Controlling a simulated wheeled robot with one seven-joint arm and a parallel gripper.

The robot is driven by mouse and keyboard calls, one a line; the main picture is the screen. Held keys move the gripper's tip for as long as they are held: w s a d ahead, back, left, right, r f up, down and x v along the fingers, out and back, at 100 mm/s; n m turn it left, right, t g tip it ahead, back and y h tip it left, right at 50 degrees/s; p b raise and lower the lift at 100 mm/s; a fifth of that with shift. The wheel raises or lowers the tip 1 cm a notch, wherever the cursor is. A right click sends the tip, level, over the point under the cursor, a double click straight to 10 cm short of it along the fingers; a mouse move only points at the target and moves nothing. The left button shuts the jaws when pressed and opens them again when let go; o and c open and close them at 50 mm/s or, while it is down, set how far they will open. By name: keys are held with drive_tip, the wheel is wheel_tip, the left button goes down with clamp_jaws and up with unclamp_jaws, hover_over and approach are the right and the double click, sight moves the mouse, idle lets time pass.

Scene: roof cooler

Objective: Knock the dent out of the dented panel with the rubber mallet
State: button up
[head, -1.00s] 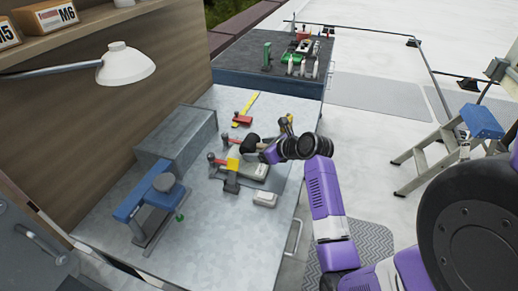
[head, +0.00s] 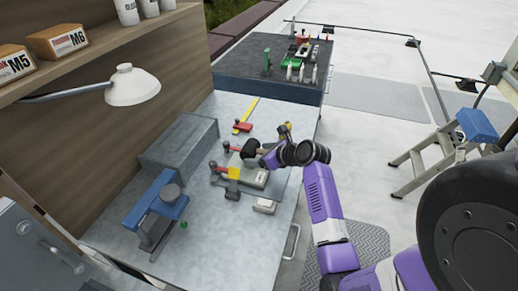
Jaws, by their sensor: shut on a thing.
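The rubber mallet's black head (head: 250,148) shows just left of my gripper (head: 266,160), which is shut on the mallet; its handle is mostly hidden by the gripper. The head appears to be above or near a pale grey piece (head: 255,179) on the metal workbench (head: 222,240). A flat grey sheet (head: 279,184) lies beside and under it, partly covered by my wrist. I take this sheet as the dented panel, but no dent can be made out. Whether the mallet touches anything cannot be told.
Red-headed tools (head: 218,168), a dark block (head: 232,190) and a small pale box (head: 265,206) lie close by. A grey metal box (head: 180,142), a blue press-like tool (head: 156,208) and a lamp (head: 132,88) stand left. The bench front is clear. A stepladder (head: 430,155) stands right.

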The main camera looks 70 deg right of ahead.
sight(254, 147)
wheel_tip(254, 147, down, 5)
drive_tip(key=shift+r+b, duration=0.2)
drive_tip(key=shift+b, duration=0.4)
drive_tip(key=shift+r+p, duration=0.55)
drive_tip(key=shift+r, duration=0.3)
drive_tip(key=shift+c, duration=0.3)
wheel_tip(254, 147, up, 5)
drive_tip(key=p, duration=0.6)
drive_tip(key=shift+f, duration=0.15)
drive_tip(key=shift+r, duration=0.65)
